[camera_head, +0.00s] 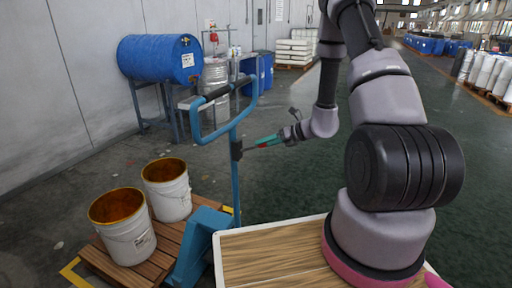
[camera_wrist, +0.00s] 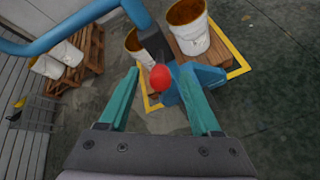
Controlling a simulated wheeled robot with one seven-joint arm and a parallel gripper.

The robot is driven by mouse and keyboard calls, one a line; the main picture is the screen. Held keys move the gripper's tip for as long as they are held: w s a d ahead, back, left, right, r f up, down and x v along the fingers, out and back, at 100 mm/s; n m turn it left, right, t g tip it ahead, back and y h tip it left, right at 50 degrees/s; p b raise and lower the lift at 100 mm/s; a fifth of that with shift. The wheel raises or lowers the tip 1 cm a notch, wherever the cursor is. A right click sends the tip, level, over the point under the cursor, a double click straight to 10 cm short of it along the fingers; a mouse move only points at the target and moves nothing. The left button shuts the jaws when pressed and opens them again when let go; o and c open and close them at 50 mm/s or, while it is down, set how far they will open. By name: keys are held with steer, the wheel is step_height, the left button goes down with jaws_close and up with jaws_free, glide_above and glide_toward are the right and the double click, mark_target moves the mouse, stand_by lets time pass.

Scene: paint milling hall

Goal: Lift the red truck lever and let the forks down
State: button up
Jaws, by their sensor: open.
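The blue pallet truck (camera_head: 199,245) stands at the lower left, its upright shaft (camera_head: 235,185) topped by a loop handle (camera_head: 197,120). The truck lever's red round knob (camera_wrist: 161,77) shows in the wrist view between my fingers, slightly beyond the middle of the gap. A small red patch of it (camera_head: 263,146) shows in the head view beside the shaft. My gripper (camera_head: 262,142) reaches in from the right; its teal fingers (camera_wrist: 162,88) are open, one on each side of the knob. I cannot tell whether either finger touches it. The forks are hidden.
Two white buckets with brown insides (camera_head: 128,228) (camera_head: 168,190) stand on a wooden pallet (camera_head: 185,232) left of the truck. A blue drum (camera_head: 160,58) lies on a stand by the wall. Green floor to the right is mostly clear.

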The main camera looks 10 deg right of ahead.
steer(key=shift+v, duration=1.5)
steer(key=s+a+r+n+g, duration=0.25)
steer(key=s+r+n, duration=0.35)
steer(key=r, duration=0.5)
steer(key=s+a+r+n+g, duration=0.2)
steer(key=s+a+r+n, duration=0.25)
steer(key=r+n, duration=0.5)
steer(key=s+d+r+n+t+h, duration=0.2)
steer(key=s+d+r+n+h, duration=0.1)
steer(key=s+r+n, duration=0.3)
steer(key=s+d+r+n+t+h, duration=0.2)
steer(key=s+d+r+n+h, duration=0.2)
steer(key=s+r+n, duration=0.2)
steer(key=s+r, duration=0.2)
steer(key=s, duration=0.1)
steer(key=shift+s+d+h, duration=0.25)
steer(key=shift+s+h, duration=0.05)
steer(key=shift+h, duration=0.1)
steer(key=shift+t, duration=0.25)
